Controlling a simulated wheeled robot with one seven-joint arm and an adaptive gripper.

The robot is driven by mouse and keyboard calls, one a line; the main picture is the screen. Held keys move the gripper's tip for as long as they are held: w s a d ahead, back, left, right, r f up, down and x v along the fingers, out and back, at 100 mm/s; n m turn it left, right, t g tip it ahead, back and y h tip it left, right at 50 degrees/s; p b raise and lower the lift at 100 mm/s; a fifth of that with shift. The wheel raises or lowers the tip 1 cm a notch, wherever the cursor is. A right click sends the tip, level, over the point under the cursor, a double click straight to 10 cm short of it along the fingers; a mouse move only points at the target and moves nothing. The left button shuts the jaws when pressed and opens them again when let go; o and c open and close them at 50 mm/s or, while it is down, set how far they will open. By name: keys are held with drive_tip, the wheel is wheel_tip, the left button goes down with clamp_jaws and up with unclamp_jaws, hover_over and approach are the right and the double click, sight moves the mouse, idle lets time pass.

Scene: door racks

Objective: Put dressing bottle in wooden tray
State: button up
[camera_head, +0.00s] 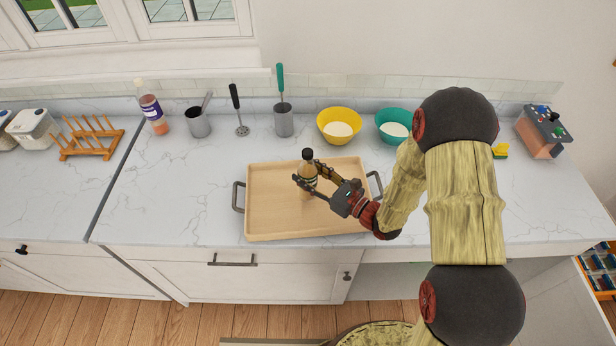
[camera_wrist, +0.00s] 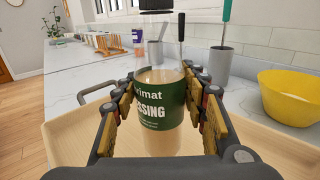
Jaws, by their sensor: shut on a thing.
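The dressing bottle (camera_head: 307,172) is small, with a black cap and a dark label, and stands upright over the middle of the wooden tray. In the wrist view, the bottle (camera_wrist: 160,108) shows a green label reading "SSING" and sits between the fingers. My gripper (camera_head: 315,181) comes in from the right and is shut on the bottle; its fingers (camera_wrist: 158,112) flank it on both sides. The wooden tray (camera_head: 272,222) is light wood with grey handles and lies on the counter. I cannot tell whether the bottle's base touches the tray floor.
Behind the tray stand a grey cup with a green-handled tool (camera_head: 284,122), a yellow bowl (camera_head: 339,140) and a teal bowl (camera_head: 385,133). Further left are another bottle (camera_head: 152,112), a grey cup (camera_head: 197,124) and a wooden rack (camera_head: 90,141). The counter left of the tray is clear.

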drive_tip(key=shift+f, duration=0.6)
drive_tip(key=o, duration=1.5)
drive_tip(key=shift+f, duration=0.15)
drive_tip(key=shift+c, duration=0.2)
